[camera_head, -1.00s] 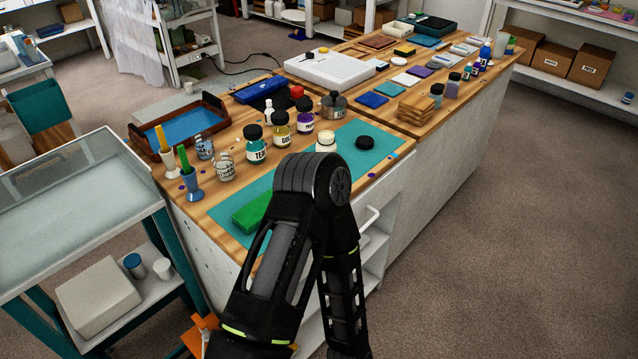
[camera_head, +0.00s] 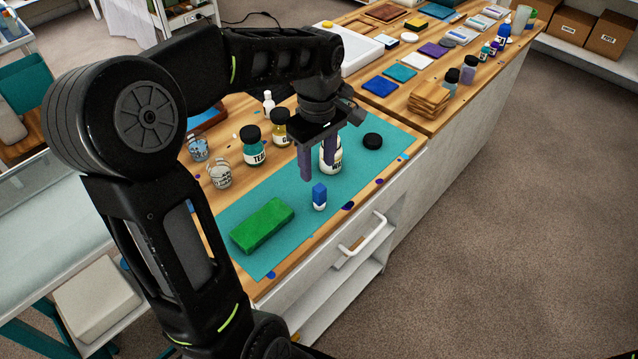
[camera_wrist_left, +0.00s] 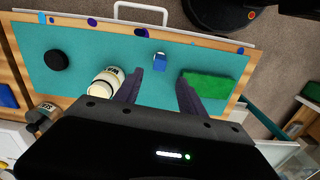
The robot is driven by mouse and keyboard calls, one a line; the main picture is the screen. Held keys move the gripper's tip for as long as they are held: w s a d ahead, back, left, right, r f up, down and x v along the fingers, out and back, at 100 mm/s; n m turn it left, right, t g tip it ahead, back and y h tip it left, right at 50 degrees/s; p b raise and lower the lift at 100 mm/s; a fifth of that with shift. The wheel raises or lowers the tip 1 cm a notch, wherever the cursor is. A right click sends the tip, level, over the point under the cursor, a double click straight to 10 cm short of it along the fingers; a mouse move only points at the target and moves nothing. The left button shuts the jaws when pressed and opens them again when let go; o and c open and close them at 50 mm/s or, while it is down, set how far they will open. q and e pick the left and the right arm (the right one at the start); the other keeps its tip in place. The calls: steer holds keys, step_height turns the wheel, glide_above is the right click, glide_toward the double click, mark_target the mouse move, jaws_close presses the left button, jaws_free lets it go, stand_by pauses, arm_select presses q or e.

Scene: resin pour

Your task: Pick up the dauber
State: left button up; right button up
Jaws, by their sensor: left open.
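The dauber (camera_head: 319,196), a small blue block with a white end, stands on the teal mat (camera_head: 365,175) near its front edge. It also shows in the left wrist view (camera_wrist_left: 160,61), just beyond the gap between my fingers. My left gripper (camera_head: 318,171) is open and empty, pointing down above and slightly behind the dauber, apart from it. In the left wrist view my fingers (camera_wrist_left: 158,78) are spread. My right gripper is not in view.
A white-labelled bottle (camera_head: 331,158) stands close behind my left fingers. A green block (camera_head: 262,226) lies left of the dauber, and a black lid (camera_head: 372,141) lies to the right. Several jars, including a teal one (camera_head: 254,147), stand behind. Mat around the dauber is clear.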

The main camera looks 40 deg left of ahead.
mark_target(320, 187)
arm_select(q)
steer(key=shift+d, duration=0.1)
steer(key=shift+f, duration=0.1)
steer(key=shift+f, duration=1.3)
steer(key=shift+d+f+p, duration=0.15)
steer(key=shift+f+p, duration=0.6)
steer(key=shift+f, duration=1.85)
jaws_close()
